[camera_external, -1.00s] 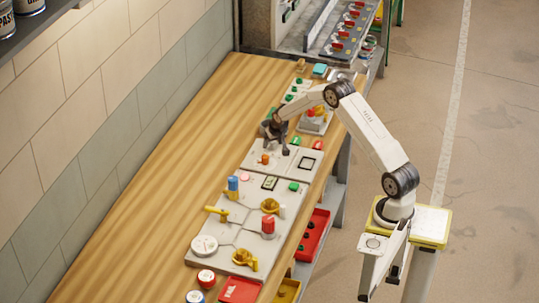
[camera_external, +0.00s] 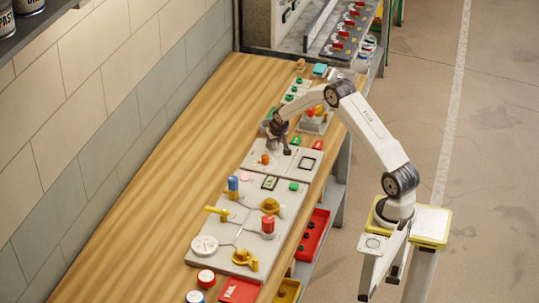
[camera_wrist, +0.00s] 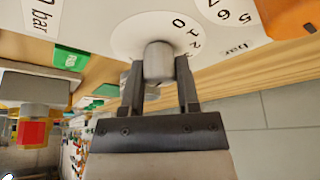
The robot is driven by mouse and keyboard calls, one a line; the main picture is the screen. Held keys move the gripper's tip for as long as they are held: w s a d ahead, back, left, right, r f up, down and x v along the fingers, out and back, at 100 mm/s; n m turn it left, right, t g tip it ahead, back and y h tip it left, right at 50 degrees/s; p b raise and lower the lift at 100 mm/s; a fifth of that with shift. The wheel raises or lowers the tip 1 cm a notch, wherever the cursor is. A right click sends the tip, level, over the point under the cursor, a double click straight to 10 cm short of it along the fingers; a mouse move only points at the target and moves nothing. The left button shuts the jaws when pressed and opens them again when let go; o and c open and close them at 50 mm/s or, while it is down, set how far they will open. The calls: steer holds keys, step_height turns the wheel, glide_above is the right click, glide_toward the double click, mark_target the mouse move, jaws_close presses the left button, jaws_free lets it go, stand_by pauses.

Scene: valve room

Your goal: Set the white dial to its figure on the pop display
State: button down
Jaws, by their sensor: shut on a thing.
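The white dial (camera_wrist: 125,36) is a pale disc with printed figures, of which 0, 1, 2 and 3 show in the wrist view. My gripper (camera_wrist: 160,78) is shut on the dial's grey centre knob (camera_wrist: 158,62). The dial's pointer and its setting are not readable. In the external view, my gripper (camera_external: 286,150) is at the far panel, hiding most of the dial. A dark-framed display (camera_external: 306,162) lies right of it. In the wrist view, a framed display (camera_wrist: 41,14) marked "bar" is cut off by the edge; its figure is not readable.
An orange knob (camera_external: 265,158) stands close to the gripper, and a green button (camera_wrist: 70,59) shows in the wrist view. The nearer panel (camera_external: 222,228) carries yellow valves, a red-topped post and a gauge. The bench at left is clear.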

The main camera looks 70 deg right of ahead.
steer(key=shift+n, duration=0.4)
steer(key=shift+n+t+y, duration=0.5)
steer(key=shift+n+y, duration=0.4)
steer(key=shift+n, duration=1.5)
steer(key=shift+c, duration=1.6)
jaws_free()
steer(key=d+v, duration=0.1)
steer(key=v, duration=0.6)
steer(key=shift+a+r, duration=0.45)
steer(key=shift+a, duration=0.05)
steer(key=shift+s, duration=0.15)
